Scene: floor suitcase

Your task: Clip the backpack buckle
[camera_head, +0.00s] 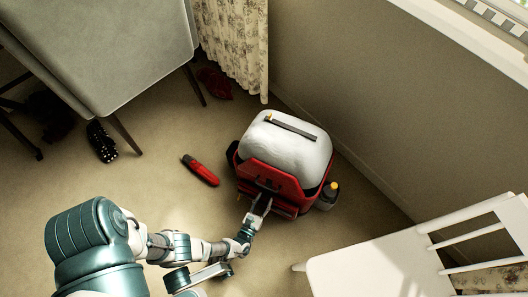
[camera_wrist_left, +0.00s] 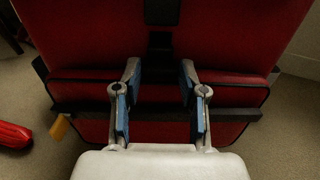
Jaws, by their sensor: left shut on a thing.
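The red backpack (camera_head: 272,181) stands on the floor with a white rounded bundle (camera_head: 290,143) on top. In the left wrist view its red front (camera_wrist_left: 90,40) fills the picture, with a black vertical strap piece (camera_wrist_left: 162,12) at the upper middle and a black band (camera_wrist_left: 75,112) across it. My left gripper (camera_head: 261,203) reaches its front; in the left wrist view its blue-padded fingers (camera_wrist_left: 160,75) stand apart against the front and are shut on part of the backpack. Which part is unclear. A clipped buckle cannot be made out. My right gripper is not in view.
A red tool-like item (camera_head: 201,170) lies on the floor left of the backpack. A bottle (camera_head: 328,196) stands at its right. The wall is behind.

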